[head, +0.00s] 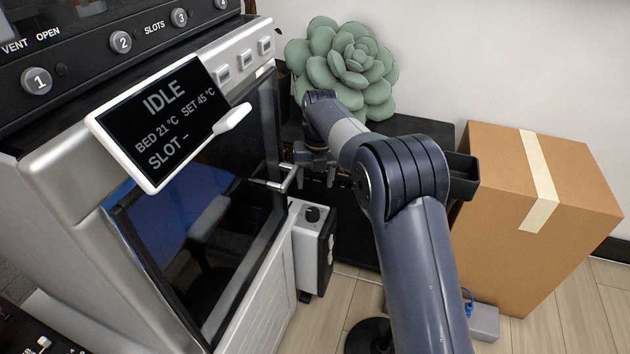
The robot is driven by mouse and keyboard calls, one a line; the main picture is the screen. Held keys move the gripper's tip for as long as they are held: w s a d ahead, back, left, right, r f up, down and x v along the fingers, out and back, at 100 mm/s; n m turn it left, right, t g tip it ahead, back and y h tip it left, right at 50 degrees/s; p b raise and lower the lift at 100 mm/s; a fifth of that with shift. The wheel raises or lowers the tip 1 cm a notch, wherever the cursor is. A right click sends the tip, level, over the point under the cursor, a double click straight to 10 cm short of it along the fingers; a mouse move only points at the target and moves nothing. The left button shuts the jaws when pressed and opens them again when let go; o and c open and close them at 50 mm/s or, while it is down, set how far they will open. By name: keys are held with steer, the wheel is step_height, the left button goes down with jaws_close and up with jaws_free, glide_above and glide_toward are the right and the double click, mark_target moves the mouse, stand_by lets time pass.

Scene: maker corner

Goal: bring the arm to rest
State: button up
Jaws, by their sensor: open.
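My arm (415,240) rises from the bottom of the head view, bends at a large dark joint and stretches away to the upper left. My gripper (316,177) is at its far end, pointing down, small and partly hidden by my arm. Its fingers are apart, and I see nothing held between them. It is just right of the metal door handle (284,181) of the printer-like machine (265,300); I cannot tell whether they touch. The machine's dark glass door (190,240) looks shut.
The machine's tilted screen (160,120) reads IDLE. Numbered knobs line its top. A green succulent (345,65) stands behind my arm by a dark cabinet (405,128). A taped cardboard box (560,200) stands right. A small grey-black unit (312,250) is below the gripper.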

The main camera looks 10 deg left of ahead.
mark_target(313, 211)
steer(key=f+b, duration=0.1)
steer(key=f, duration=0.2)
steer(key=f+b, duration=0.1)
steer(key=f, duration=0.3)
steer(key=f+b, duration=0.1)
steer(key=f, duration=0.3)
steer(key=shift+s+a+b, duration=0.1)
steer(key=shift+a+b, duration=0.2)
steer(key=shift+r+p, duration=0.2)
steer(key=shift+p, duration=0.2)
steer(key=shift+f, duration=0.1)
steer(key=shift+f, duration=0.1)
